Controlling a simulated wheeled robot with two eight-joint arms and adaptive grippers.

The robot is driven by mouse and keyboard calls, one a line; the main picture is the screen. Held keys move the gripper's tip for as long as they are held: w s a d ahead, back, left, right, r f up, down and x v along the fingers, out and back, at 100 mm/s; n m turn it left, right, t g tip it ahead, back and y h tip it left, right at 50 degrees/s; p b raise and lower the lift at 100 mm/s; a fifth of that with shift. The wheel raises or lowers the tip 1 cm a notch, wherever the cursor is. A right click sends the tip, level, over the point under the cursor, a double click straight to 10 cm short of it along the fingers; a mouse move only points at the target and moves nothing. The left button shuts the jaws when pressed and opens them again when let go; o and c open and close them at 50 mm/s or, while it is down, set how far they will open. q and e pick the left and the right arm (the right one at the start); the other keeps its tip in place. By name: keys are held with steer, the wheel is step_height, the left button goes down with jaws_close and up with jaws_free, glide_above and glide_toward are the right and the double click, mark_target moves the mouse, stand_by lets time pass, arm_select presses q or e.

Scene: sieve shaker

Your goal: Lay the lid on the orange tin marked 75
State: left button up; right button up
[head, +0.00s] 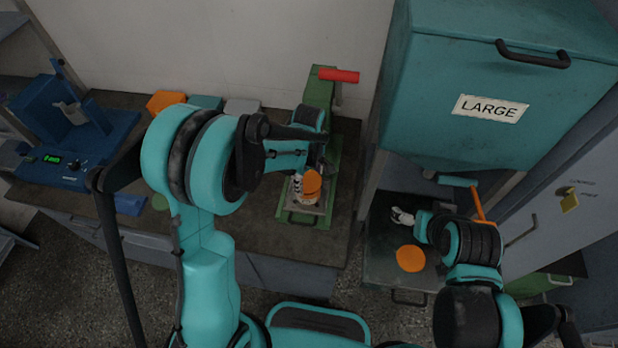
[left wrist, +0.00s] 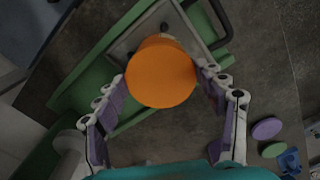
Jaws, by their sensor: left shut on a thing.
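My left gripper (head: 306,183) is shut on an orange round lid (head: 313,181), which also shows between the fingertips in the left wrist view (left wrist: 161,75). The lid is directly over the orange tin (head: 307,201), a short one with a pale band. The tin stands on the grey plate of a green machine (head: 326,150). The lid hides most of the tin in the left wrist view, so I cannot tell whether they touch. The mark 75 is not readable. My right gripper (head: 402,216) is over the right bench; its jaw opening is too small to judge.
A flat orange disc (head: 410,258) lies on the right bench. A teal cabinet marked LARGE (head: 490,107) hangs above it. A red handle (head: 339,75) sticks out behind the tin. A blue device (head: 72,130) stands at far left. Purple (left wrist: 267,128) and green (left wrist: 274,149) discs lie nearby.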

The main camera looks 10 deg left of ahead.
arm_select(q)
steer(key=shift+f+b, duration=0.55)
steer(key=shift+b, duration=0.15)
stand_by(1.0)
steer(key=o, duration=0.9)
step_height(320, 180, up, 12)
stand_by(0.6)
